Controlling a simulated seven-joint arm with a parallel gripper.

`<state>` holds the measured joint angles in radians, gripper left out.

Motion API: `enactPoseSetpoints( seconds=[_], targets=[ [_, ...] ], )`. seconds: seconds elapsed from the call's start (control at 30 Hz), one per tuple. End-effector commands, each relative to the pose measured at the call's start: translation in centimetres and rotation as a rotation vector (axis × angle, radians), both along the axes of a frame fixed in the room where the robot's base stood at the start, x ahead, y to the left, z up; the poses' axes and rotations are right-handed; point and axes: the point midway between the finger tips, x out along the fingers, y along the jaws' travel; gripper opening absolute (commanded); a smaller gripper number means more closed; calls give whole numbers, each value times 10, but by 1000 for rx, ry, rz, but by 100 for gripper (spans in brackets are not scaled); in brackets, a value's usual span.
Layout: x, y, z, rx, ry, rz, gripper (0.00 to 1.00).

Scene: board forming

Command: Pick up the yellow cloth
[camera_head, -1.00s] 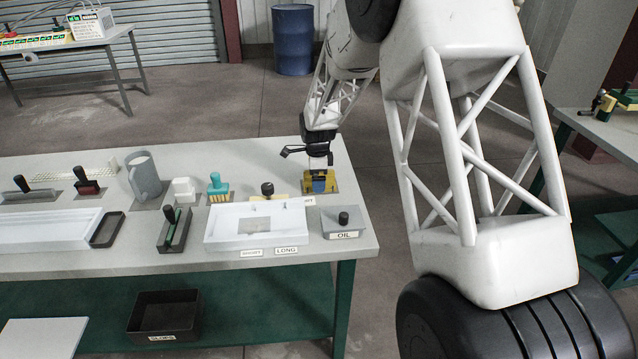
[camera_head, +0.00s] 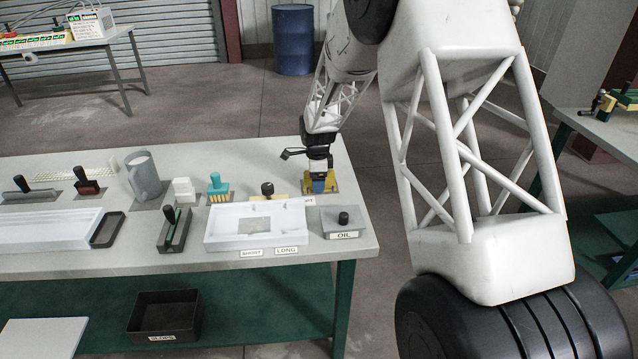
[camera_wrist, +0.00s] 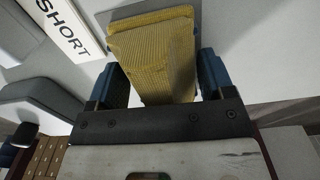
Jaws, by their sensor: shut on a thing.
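The yellow cloth (camera_wrist: 158,50) is folded and textured, and fills the space between my two blue fingers in the wrist view. In the head view the yellow cloth (camera_head: 308,187) shows low around my fingertips at the bench's right end. My gripper (camera_head: 319,184) points down there, shut on the cloth. In the wrist view my gripper (camera_wrist: 160,75) has a finger on each side of it. The cloth still appears at bench level, over a dark mat (camera_head: 334,190). I cannot tell whether it touches the mat.
A white tray (camera_head: 225,236) and a grey box labelled OIL (camera_head: 345,222) stand in front of my gripper. A teal-handled brush (camera_head: 217,186) and a grey mug (camera_head: 143,175) are to the left. The bench top (camera_head: 260,160) behind them is mostly clear.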

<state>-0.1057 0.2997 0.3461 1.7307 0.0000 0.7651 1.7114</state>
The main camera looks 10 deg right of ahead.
Motion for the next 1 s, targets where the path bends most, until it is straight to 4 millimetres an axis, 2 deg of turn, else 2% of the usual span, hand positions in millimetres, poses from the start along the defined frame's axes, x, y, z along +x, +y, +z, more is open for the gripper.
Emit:
enactPoseSetpoints(
  seconds=[0.07, 0.27, 0.47, 0.67, 1.0],
  targets=[
    [0, 0, 0, 0, 0, 0, 47],
    [0, 0, 1, 0, 0, 0, 47],
    [0, 0, 10, 0, -2, 0, 47],
    [0, 0, 33, 0, -2, 0, 47],
    [1, 0, 83, 0, -3, 0, 47]
  ],
)
